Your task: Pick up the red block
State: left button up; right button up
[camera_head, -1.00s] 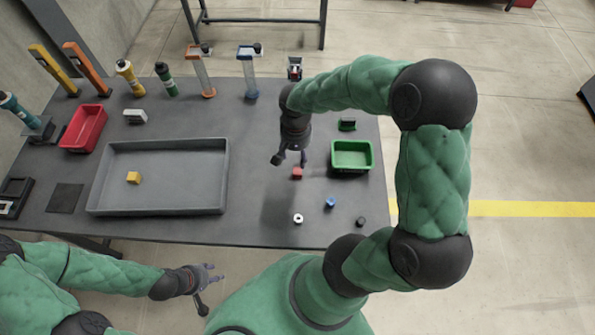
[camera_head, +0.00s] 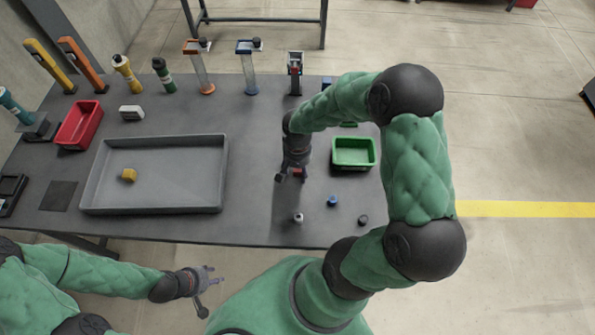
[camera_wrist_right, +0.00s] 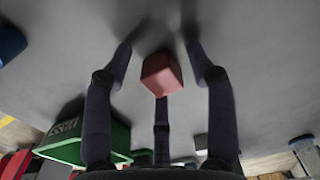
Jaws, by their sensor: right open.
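The red block (camera_wrist_right: 161,73) sits on the table between the spread fingers of my right gripper (camera_wrist_right: 160,65) in the right wrist view. The fingers are open, with clear gaps between them and the block's sides. In the head view my right gripper (camera_head: 291,177) is low over the table, and only a small part of the red block (camera_head: 299,171) shows among the fingers. My left gripper (camera_head: 205,281) hangs empty in front of the table's near edge, its fingers apart.
A grey tray (camera_head: 225,175) with a yellow block (camera_head: 129,175) is left of my right gripper. A green bin (camera_head: 353,152) stands to its right. A white piece (camera_head: 298,217), a blue piece (camera_head: 333,201) and a black piece (camera_head: 363,220) lie nearer the front edge.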

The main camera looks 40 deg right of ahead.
jog(key=c, duration=1)
jog(key=shift+o, duration=0.2)
